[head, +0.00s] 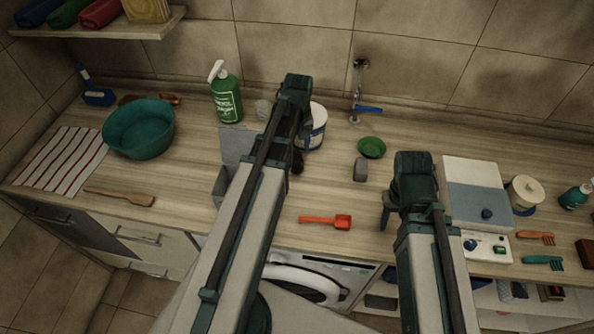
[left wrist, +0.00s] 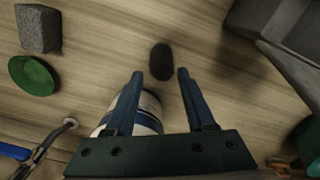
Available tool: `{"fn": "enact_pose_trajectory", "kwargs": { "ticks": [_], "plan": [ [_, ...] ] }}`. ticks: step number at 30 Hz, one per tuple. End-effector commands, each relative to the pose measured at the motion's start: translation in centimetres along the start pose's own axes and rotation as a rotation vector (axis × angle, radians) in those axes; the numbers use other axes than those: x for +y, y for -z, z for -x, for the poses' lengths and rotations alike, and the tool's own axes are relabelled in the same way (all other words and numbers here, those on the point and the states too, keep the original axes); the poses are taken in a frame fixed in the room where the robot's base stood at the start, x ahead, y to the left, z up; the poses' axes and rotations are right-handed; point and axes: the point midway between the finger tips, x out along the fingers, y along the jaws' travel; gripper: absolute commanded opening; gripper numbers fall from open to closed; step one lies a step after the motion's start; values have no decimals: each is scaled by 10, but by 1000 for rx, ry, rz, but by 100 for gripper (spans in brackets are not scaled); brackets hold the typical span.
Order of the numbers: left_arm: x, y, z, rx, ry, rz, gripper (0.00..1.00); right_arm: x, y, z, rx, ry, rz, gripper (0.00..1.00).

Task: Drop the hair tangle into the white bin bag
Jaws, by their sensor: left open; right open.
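A dark oval clump, probably the hair tangle (left wrist: 161,61), lies on the wooden counter in the left wrist view. In the head view a small dark patch by my left gripper may be the same clump, but the arm partly hides it. My left gripper (head: 296,150) is open above the counter. In the left wrist view its fingertips (left wrist: 160,74) point at the clump, one to each side, with nothing held. My right gripper (head: 405,215) is open and empty over the counter's right part. I cannot make out a white bin bag in either view.
A white tub with blue bands (head: 317,128) stands close beside my left gripper. A grey open box (head: 220,184) is left of my left arm. A green dish (head: 371,147), grey block (head: 361,169) and red scoop (head: 326,221) lie between the arms. A teal basin (head: 140,143) stands left.

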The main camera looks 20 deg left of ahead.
Motion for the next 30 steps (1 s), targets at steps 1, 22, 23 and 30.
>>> {"fn": "enact_pose_trajectory", "kwargs": {
  "ticks": [1,22,23,30],
  "plan": [
    [0,0,-2,0,0,0,55,0,0,-2,0,0,1,50],
    [-2,1,-54,0,0,0,55,-5,3,-54,0,0,0,50],
    [-2,1,-54,0,0,0,55,-5,3,-54,0,0,-1,50],
    [-2,1,-52,0,0,0,51,-5,3,-52,0,0,-1,50]
  ]
}}
